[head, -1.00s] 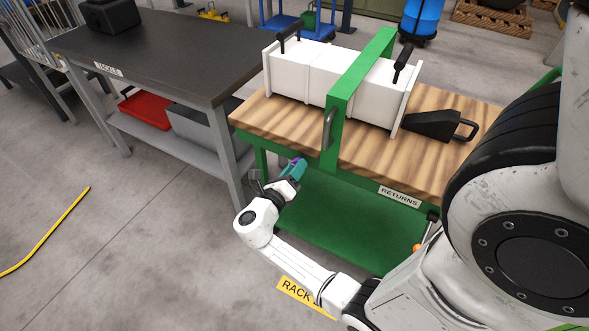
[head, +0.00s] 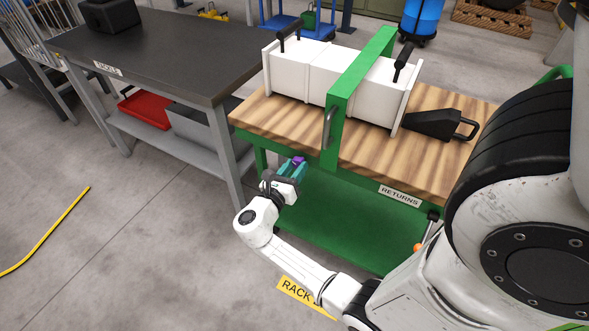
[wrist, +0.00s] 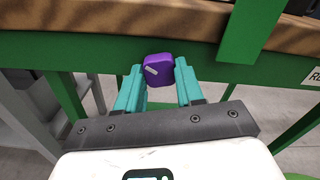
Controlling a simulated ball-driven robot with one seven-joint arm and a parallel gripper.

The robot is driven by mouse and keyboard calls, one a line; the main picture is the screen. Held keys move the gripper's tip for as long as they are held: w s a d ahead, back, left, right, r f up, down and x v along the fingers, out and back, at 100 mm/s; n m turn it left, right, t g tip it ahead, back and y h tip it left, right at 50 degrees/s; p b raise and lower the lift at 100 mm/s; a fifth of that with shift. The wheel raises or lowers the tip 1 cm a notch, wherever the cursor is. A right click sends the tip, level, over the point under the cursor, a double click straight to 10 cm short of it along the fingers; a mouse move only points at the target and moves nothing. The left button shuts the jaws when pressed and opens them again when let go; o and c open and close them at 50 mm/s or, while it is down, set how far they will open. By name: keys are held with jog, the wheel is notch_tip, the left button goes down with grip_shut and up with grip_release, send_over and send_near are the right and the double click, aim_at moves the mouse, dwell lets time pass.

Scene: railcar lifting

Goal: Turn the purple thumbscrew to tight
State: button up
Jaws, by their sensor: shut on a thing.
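The purple thumbscrew (wrist: 158,70) sits at the green front rail (wrist: 80,52) of the wood-topped bench. A pale mark shows on its face, slanting down to the right. My gripper (wrist: 159,78) has its teal fingers on the left and right sides of the thumbscrew and is shut on it. In the head view, my gripper (head: 289,172) is at the bench's front edge, left of the green upright frame, and only a small bit of the purple thumbscrew (head: 298,160) shows. The contact faces of the fingers are hard to make out.
A white ribbed box (head: 312,75) and a black wedge (head: 432,124) lie on the bench. A dark table (head: 165,50) stands at left.

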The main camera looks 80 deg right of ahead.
jog(key=m+b, duration=0.1)
jog(key=m, duration=0.3)
jog(key=shift+f+m, duration=0.15)
jog(key=shift+m, duration=0.15)
jog(key=m+b, duration=0.2)
jog(key=m, duration=0.1)
jog(key=shift+m, duration=0.3)
jog(key=m+b, duration=0.3)
jog(key=m, duration=0.1)
jog(key=shift+f+m, duration=0.1)
jog(key=shift+m, duration=0.2)
jog(key=m+b, duration=0.2)
jog(key=m, duration=0.1)
jog(key=shift+m+b, duration=0.3)
jog(key=shift+b, duration=0.05)
jog(key=m+b, duration=0.3)
jog(key=shift+m, duration=0.3)
jog(key=m+b, duration=0.3)
jog(key=shift+f+m+b, duration=0.1)
jog(key=shift+m+b, duration=0.2)
jog(key=m+b, duration=0.3)
jog(key=shift+m+b, duration=1.2)
jog(key=shift+r, duration=0.25)
